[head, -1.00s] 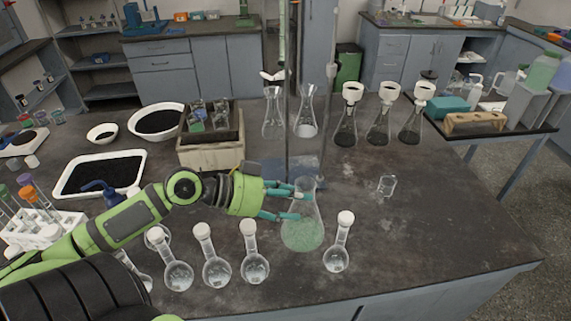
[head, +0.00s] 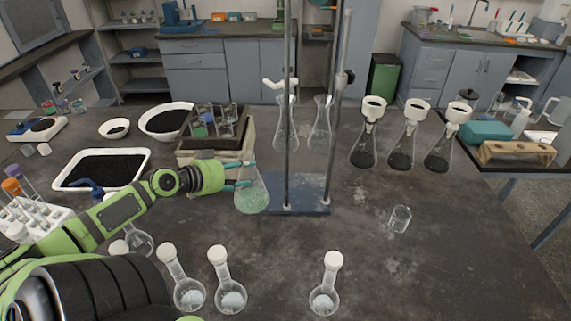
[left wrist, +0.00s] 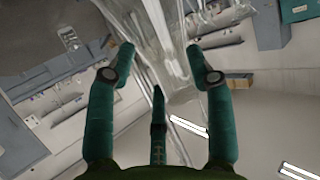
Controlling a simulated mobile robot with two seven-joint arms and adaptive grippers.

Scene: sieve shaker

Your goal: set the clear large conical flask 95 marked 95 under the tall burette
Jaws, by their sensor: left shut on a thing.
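My left gripper (head: 240,174) is shut on a clear conical flask (head: 252,196) with pale green contents. It holds the flask roughly upright at the left edge of the blue stand base (head: 312,207). In the left wrist view the gripper's teal fingers (left wrist: 160,58) close around clear glass. I cannot read a number on the flask. Upright metal rods (head: 288,170) rise from the stand base, with a white stopcock-like part (head: 279,84) high up. The burette tube is hard to make out against the rods. My right gripper is not in view.
Several filter flasks (head: 409,140) stand at the right. Round flasks (head: 324,290) line the front. A wooden box (head: 205,158) is just behind my gripper. A small beaker (head: 400,219) stands right; bench around it is clear.

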